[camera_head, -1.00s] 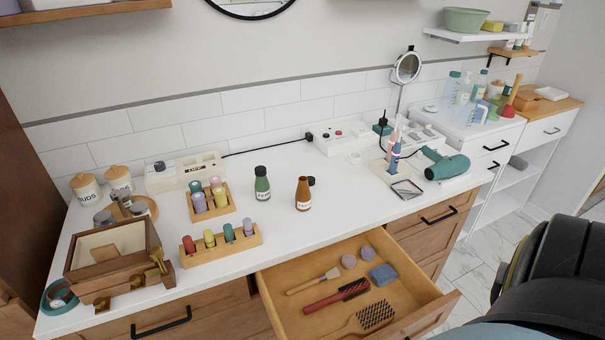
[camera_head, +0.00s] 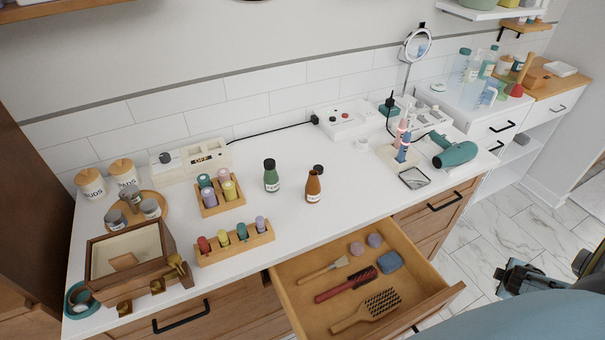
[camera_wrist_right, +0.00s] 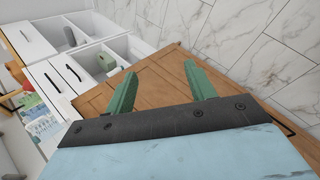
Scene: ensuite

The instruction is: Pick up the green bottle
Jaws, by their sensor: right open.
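The green bottle (camera_head: 271,176) stands upright on the white counter in the head view. It has a dark cap and a pale label. A brown bottle (camera_head: 313,186) stands a little to its right. My right gripper (camera_head: 515,277) is at the right of the head view, beyond the counter's front edge and far from the green bottle. In the right wrist view my right gripper (camera_wrist_right: 160,88) has its two green fingers apart with nothing between them. The green bottle is not in the wrist view. My left gripper is not in view.
An open drawer (camera_head: 447,292) with brushes juts out below the counter. Wooden racks of small bottles (camera_head: 236,245) and a wooden box (camera_head: 130,254) stand left of the green bottle. A hair dryer (camera_head: 455,154) and toothbrush stand (camera_head: 398,160) are to the right.

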